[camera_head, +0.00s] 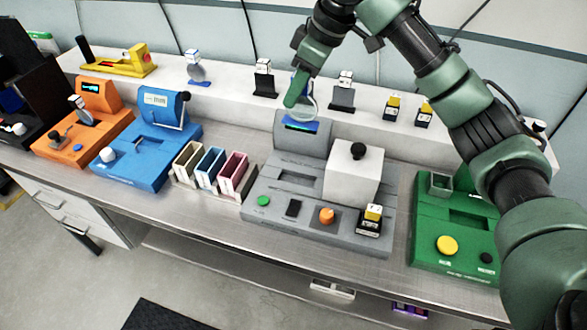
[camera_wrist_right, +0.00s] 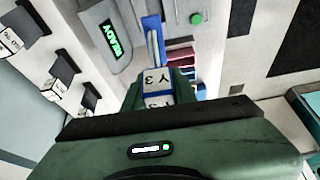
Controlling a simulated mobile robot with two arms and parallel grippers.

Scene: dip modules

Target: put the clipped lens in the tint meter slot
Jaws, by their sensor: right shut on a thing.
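My right gripper (camera_head: 296,92) is shut on the clipped lens, above the rear of the grey machine. Its round, clear disc (camera_head: 308,108) shows just right of the fingers in the head view. In the right wrist view, the white clip block marked Y 3 (camera_wrist_right: 158,80) sits between the green fingers (camera_wrist_right: 178,88), with a thin blue piece (camera_wrist_right: 153,38) beyond it. A lit READY display (camera_wrist_right: 115,40) is beside it. I cannot tell which machine is the tint meter; the grey machine (camera_head: 262,205) has a dark recessed slot (camera_head: 300,180). My left gripper is out of view.
A white box with a black knob (camera_head: 352,178) stands on the grey machine. Blue (camera_head: 135,165), orange (camera_head: 62,145) and green (camera_head: 430,220) machines stand alongside. Narrow bins (camera_head: 185,178) fill the gap left of the grey one. Several clipped pieces (camera_head: 264,78) stand on the rear shelf.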

